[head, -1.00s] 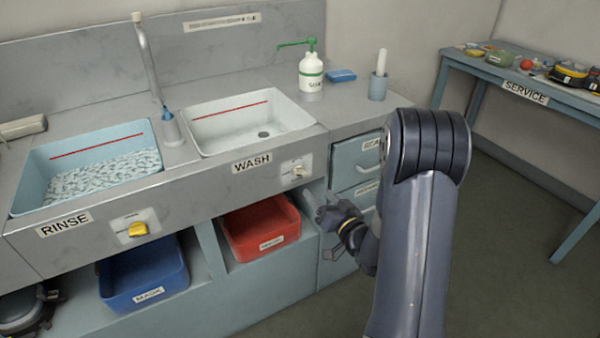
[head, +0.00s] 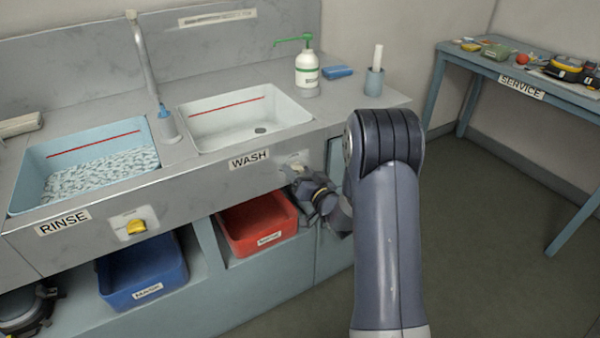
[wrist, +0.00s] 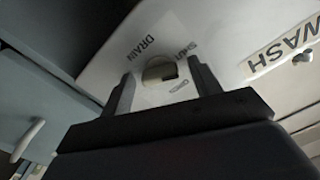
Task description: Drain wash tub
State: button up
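The white wash tub (head: 245,118) is set in the counter, with a red line on its back wall and a dark drain hole in its floor. Its drain knob (wrist: 158,74) sits on a white plate (wrist: 118,62) marked DRAIN and SHUT. In the head view the plate (head: 296,160) is partly hidden by my gripper (head: 292,178). In the wrist view the two fingers of my gripper (wrist: 163,80) stand apart, one on each side of the knob. A gap shows between fingers and knob, so my gripper is open; contact is not visible.
The pale blue rinse tub (head: 88,165) with rippled contents and its yellow knob (head: 136,227) are at left. A red bin (head: 256,228) and blue bin (head: 143,272) sit on the shelf below. A soap bottle (head: 307,72) stands behind. The floor at right is clear.

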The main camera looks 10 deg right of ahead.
jog(key=c, duration=1)
jog(key=shift+o, duration=0.2)
jog(key=n+b, duration=0.1)
jog(key=b, duration=0.1)
jog(key=shift+f+b, duration=0.25)
jog(key=shift+b, duration=0.05)
jog(key=shift+n+b, duration=0.7)
jog(key=shift+b, duration=0.4)
jog(key=n+b, duration=0.3)
jog(key=shift+r+b, duration=0.2)
jog(key=shift+b, duration=0.15)
jog(key=o, duration=1)
